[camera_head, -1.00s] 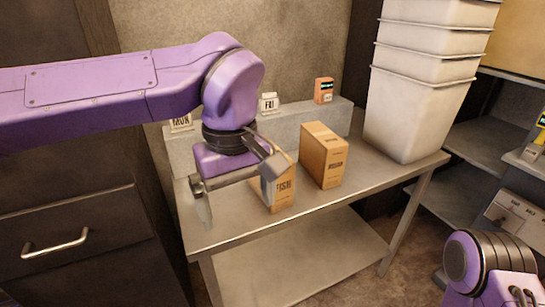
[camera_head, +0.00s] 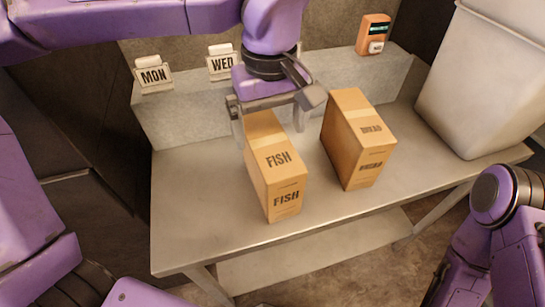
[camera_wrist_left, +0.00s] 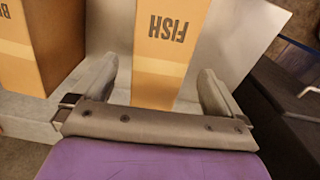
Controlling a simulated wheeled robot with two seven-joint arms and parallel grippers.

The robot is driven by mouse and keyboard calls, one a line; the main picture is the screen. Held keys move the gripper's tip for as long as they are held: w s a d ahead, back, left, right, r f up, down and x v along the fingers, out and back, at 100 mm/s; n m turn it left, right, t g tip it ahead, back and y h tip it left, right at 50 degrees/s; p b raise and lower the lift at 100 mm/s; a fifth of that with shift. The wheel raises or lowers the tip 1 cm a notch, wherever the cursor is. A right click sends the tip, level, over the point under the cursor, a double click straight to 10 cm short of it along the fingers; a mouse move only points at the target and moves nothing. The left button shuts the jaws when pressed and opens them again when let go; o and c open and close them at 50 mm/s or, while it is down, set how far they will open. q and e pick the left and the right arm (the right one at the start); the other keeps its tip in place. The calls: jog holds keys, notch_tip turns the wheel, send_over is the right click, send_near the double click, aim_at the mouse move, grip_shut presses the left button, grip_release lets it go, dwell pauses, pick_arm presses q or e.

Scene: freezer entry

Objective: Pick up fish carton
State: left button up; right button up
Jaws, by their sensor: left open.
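The fish carton (camera_head: 281,183), a tan box marked FISH on its top and front, stands upright on the metal table. My left gripper (camera_head: 270,127) is open at the carton's far end, one finger on each side of it. In the left wrist view, the fish carton (camera_wrist_left: 168,52) shows between the two spread fingers of the left gripper (camera_wrist_left: 158,82). Visible gaps lie on both sides, so the jaws are not closed on it. My right arm shows at the right edge of the head view, but its gripper is out of sight.
A second tan carton marked BREAD (camera_head: 352,145) stands close to the right. Behind is a grey ledge (camera_head: 185,115) with MON (camera_head: 153,77) and WED (camera_head: 222,65) tags and an orange device (camera_head: 373,35). White bins (camera_head: 480,80) stand at the right. The table front (camera_head: 215,235) is clear.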

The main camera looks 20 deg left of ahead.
aim_at(269, 139)
pick_arm(q)
jog(key=f, duration=0.6)
jog(key=shift+w+a+f, duration=0.15)
jog(key=shift+w+f, duration=0.1)
jog(key=shift+w, duration=0.1)
jog(key=shift+s, duration=0.3)
jog(key=shift+c, duration=0.3)
jog(key=c, duration=1.8)
